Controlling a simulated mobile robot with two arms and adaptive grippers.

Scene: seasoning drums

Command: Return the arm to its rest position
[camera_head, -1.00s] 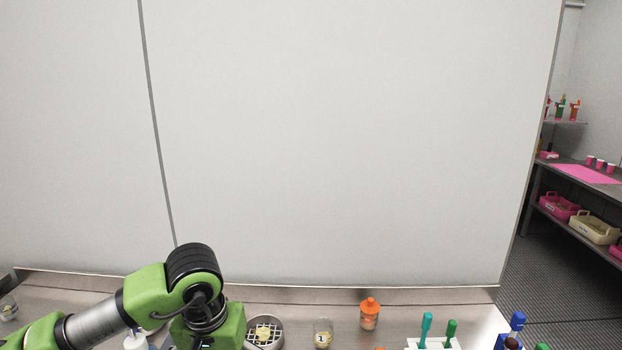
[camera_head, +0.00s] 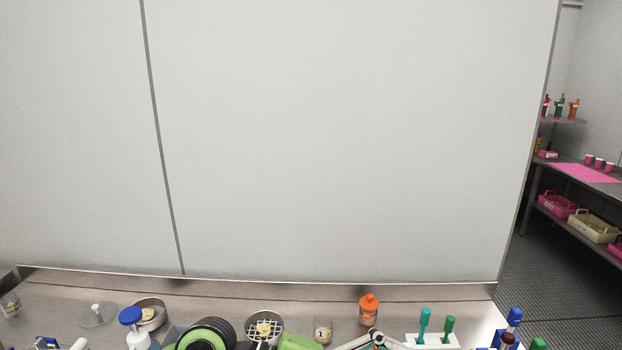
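My green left arm (camera_head: 205,335) shows low at the bottom edge, with its black ring joint in front of the counter. A grey linkage that looks like my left gripper (camera_head: 375,341) is cut off by the bottom edge, right of a green arm part. Its fingertips are hidden, so I cannot tell whether it is open or shut, or whether it holds anything. My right gripper is not in view.
On the steel counter (camera_head: 70,290) stand an orange-topped shaker (camera_head: 369,311), a small jar (camera_head: 323,331), a strainer bowl (camera_head: 264,323), a blue-topped bottle (camera_head: 133,328) and a white rack (camera_head: 432,341) with green-handled tools. A wall panel (camera_head: 340,140) rises behind.

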